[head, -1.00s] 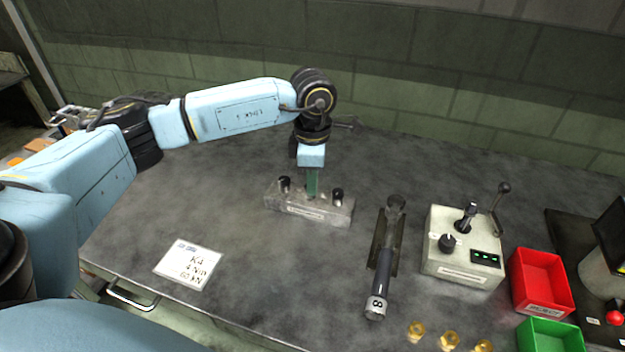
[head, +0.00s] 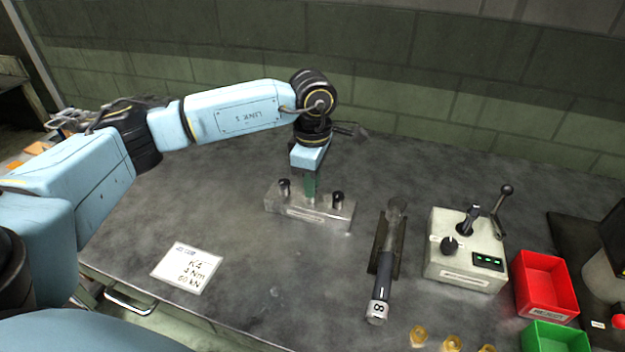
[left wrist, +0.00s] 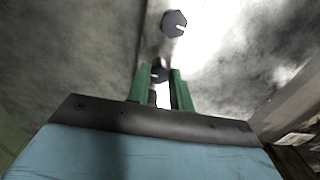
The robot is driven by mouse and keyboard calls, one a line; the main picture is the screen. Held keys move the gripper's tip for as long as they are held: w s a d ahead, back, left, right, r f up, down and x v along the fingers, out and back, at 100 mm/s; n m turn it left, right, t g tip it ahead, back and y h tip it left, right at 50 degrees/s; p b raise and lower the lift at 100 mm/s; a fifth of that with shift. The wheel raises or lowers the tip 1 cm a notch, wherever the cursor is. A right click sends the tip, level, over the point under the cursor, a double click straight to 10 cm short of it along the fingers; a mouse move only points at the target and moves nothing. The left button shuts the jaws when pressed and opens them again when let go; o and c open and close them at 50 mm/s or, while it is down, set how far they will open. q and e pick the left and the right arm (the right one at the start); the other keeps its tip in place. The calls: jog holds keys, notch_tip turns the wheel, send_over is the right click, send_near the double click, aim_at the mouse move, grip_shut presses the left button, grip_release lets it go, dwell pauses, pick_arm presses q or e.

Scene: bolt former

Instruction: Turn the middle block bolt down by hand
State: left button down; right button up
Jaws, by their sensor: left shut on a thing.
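The pale metal block (head: 327,217) lies on the bench below my left arm. A dark bolt stands at its left end (head: 284,187) and another at its right end (head: 338,199). My left gripper (head: 311,196) points straight down at the block's middle, its green fingers shut on the middle bolt. In the head view the fingers hide that bolt. In the left wrist view the dark head of the middle bolt (left wrist: 159,74) with a pale mark shows between the fingers, and another bolt head (left wrist: 174,23) shows beyond them. My right gripper is out of view.
A torque wrench (head: 380,290) rests in a dark cradle right of the block. Further right are a control box (head: 460,262) with levers, a red bin (head: 545,287) and a green bin (head: 553,338). A card (head: 187,268) lies at front left. Brass pieces (head: 418,336) lie at the front edge.

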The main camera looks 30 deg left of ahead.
pick_arm(q)
jog(key=c, duration=1.5)
grip_release()
jog(key=shift+w+r, duration=0.15)
jog(key=shift+r, duration=0.15)
jog(key=shift+o, duration=1.3)
jog(key=shift+f, duration=0.15)
notch_tip(320, 180, up, 13)
jog(key=p, duration=0.1)
jog(key=shift+r, duration=0.2)
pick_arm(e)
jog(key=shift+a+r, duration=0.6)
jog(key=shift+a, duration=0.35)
